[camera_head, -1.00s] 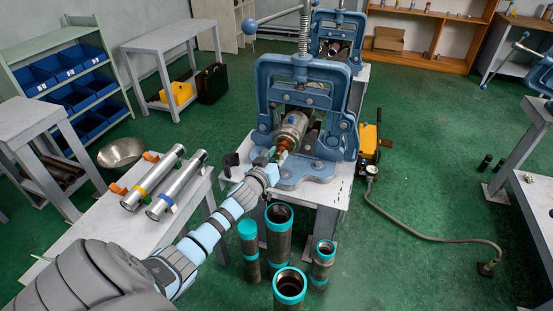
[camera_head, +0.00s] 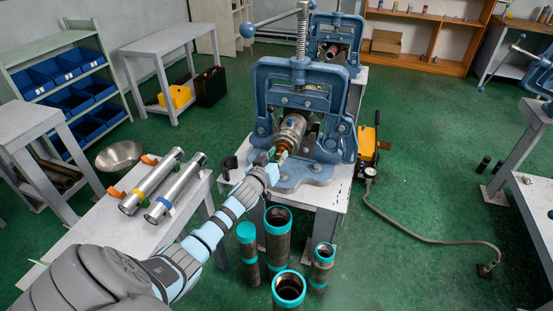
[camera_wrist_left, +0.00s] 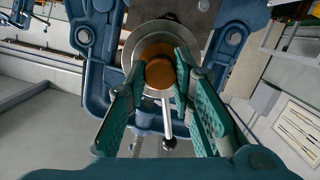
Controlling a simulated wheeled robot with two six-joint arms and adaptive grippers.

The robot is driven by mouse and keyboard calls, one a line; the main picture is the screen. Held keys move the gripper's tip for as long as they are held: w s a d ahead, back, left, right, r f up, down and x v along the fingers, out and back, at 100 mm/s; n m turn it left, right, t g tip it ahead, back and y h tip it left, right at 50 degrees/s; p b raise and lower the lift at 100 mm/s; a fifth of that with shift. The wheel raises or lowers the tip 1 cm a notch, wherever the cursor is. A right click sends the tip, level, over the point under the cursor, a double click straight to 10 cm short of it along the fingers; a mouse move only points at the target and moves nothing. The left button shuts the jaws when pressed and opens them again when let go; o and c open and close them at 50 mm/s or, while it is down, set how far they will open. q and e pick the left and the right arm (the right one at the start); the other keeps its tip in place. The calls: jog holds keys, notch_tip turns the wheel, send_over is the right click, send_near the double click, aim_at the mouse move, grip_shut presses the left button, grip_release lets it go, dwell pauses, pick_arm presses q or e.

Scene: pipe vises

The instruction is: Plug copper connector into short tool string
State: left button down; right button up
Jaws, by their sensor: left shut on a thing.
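The short tool string (camera_head: 293,128), a silver metal cylinder, is clamped in the blue pipe vise (camera_head: 262,95). Its round end faces the left wrist camera as a silver ring (camera_wrist_left: 130,50). My left gripper (camera_head: 279,158) is at this end and shut on the copper connector (camera_wrist_left: 160,73), whose orange-brown body also shows in the head view (camera_head: 283,147). In the left wrist view the teal fingers (camera_wrist_left: 160,95) grip it from both sides, and it looks roughly centred in the ring. How deep it sits is hidden. My right gripper is not in view.
Two silver cylinders (camera_head: 152,180) lie on the bench at left. Several dark pipes with teal ends (camera_head: 278,235) stand in front of the vise table (camera_head: 325,195). A yellow pump (camera_head: 366,145) with a hose is at right. Green floor beyond it is mostly free.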

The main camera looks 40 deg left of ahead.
pick_arm(q)
jog(key=shift+w+r, duration=0.1)
jog(key=shift+w, duration=0.15)
jog(key=shift+a, duration=0.1)
jog(key=c, duration=1.3)
grip_release()
jog(key=shift+w, duration=0.1)
